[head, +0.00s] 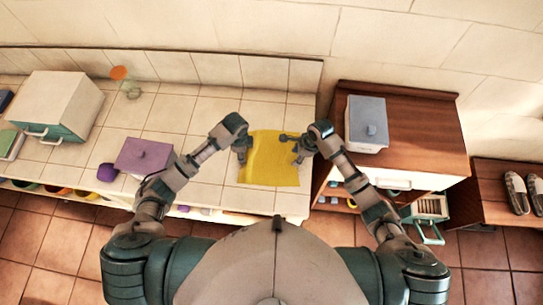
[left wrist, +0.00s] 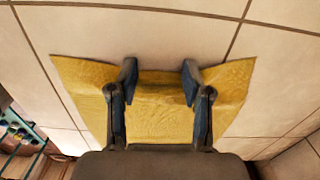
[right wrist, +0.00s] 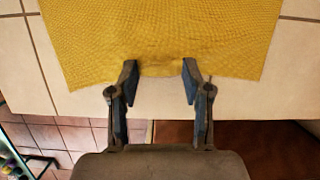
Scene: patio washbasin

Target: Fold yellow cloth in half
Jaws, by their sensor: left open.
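The yellow cloth (head: 268,172) lies on the white tiled counter in front of me, its near edge close to the counter's front edge. It looks spread, with slight ripples. My left gripper (head: 243,150) is at the cloth's left edge. In the left wrist view its fingers (left wrist: 160,78) stand apart over the cloth (left wrist: 155,115), with an edge of cloth between them. My right gripper (head: 291,145) is at the cloth's right side. In the right wrist view its fingers (right wrist: 159,72) are apart at an edge of the cloth (right wrist: 165,30). Whether the fingertips touch the cloth is unclear.
A purple box (head: 143,156) and a large white box (head: 62,100) stand on the counter to the left. A brown wooden cabinet (head: 420,120) bearing a grey-blue box (head: 367,125) stands right of the counter. Shoes (head: 517,192) rest on a lower bench.

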